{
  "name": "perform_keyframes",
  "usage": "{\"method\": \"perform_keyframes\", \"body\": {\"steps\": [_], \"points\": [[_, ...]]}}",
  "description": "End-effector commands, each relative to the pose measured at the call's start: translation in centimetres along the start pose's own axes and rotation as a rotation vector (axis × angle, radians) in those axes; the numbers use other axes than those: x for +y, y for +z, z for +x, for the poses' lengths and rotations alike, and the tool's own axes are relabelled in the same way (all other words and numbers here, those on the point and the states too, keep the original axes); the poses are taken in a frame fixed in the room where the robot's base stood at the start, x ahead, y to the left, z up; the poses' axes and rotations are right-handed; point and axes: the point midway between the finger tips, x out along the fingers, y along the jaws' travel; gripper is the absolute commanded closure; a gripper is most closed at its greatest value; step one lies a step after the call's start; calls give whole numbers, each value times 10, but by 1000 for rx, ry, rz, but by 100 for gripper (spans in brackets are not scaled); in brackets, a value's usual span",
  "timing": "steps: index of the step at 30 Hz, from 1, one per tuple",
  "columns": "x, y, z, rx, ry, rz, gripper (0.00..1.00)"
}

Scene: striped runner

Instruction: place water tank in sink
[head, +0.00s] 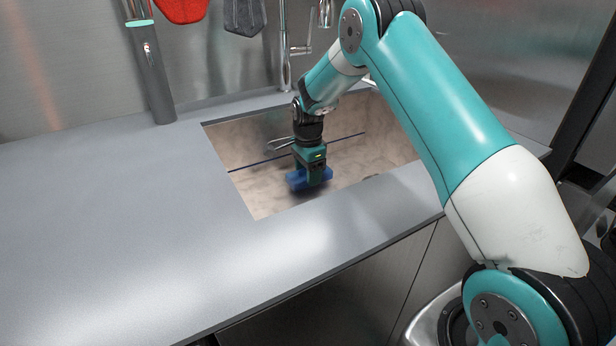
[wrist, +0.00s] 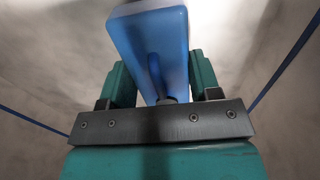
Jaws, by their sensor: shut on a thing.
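The water tank is a blue, box-like thing; in the head view the tank (head: 297,181) shows low in the sink opening, under my gripper. In the wrist view the tank (wrist: 152,45) is between the two green fingers and reaches up to the top edge. My gripper (head: 312,177) points down into the sink (head: 243,193) and is shut on the tank. The gripper also shows in the wrist view (wrist: 160,88). I cannot tell whether the tank touches the sink floor.
A grey counter (head: 110,230) surrounds the sink and is bare at the left. A faucet (head: 286,60) stands behind the sink. A dark cylinder (head: 152,75) stands at the back left. Red (head: 181,9) and grey (head: 244,15) items hang on the back wall.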

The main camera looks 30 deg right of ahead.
Motion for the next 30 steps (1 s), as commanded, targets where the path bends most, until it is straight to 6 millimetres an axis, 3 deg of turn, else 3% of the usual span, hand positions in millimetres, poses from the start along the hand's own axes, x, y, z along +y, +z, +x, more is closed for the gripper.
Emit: {"method": "perform_keyframes", "body": {"steps": [3,13,14,17,26,30], "points": [[0,0,13,0,0,0,68],[0,0,16,0,0,-1,68],[0,0,16,0,-1,-1,38],[0,0,16,0,0,-1,17],[0,0,13,0,-1,-1,17],[-1,0,-3,0,-3,-1,17]]}}
